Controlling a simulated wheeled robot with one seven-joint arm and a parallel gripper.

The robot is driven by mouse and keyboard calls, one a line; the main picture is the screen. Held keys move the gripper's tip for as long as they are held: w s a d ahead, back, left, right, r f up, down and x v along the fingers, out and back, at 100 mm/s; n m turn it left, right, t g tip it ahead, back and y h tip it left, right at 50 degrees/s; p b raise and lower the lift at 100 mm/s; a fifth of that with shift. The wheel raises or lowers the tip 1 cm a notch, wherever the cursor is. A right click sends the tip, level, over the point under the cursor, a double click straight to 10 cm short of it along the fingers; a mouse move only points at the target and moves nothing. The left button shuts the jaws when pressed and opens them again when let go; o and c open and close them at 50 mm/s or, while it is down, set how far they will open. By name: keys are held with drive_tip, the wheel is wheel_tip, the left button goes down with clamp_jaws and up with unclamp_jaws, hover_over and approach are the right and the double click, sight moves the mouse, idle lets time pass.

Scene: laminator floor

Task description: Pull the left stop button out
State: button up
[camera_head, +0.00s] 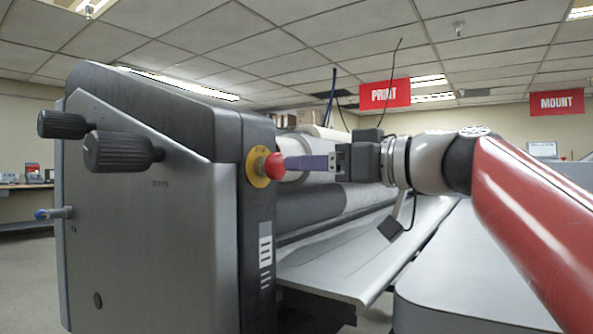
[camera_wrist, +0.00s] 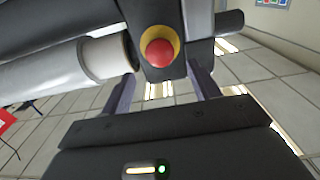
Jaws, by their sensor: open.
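The left stop button (camera_head: 274,166) is a red mushroom knob on a yellow round plate (camera_head: 258,168), on the dark end post of the laminator. In the wrist view the red button (camera_wrist: 159,53) sits at the upper middle, ahead of the jaws and between their lines. My gripper (camera_head: 290,164) points left at the button in the head view, with its purple-grey fingertips close to the knob. In the wrist view my gripper (camera_wrist: 160,80) is open, one finger on each side, and nothing is between the fingers. Whether the fingertips touch the knob cannot be told.
The laminator's grey side housing (camera_head: 150,210) carries two black knobs (camera_head: 122,151) at the left. White rollers (camera_head: 310,150) run behind my gripper. A grey feed table (camera_head: 350,275) lies below it. Red PRINT (camera_head: 385,94) and MOUNT (camera_head: 557,102) signs hang at the back.

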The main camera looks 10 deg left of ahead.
drive_tip(key=shift+v, duration=1.5)
drive_tip(key=shift+f, duration=0.1)
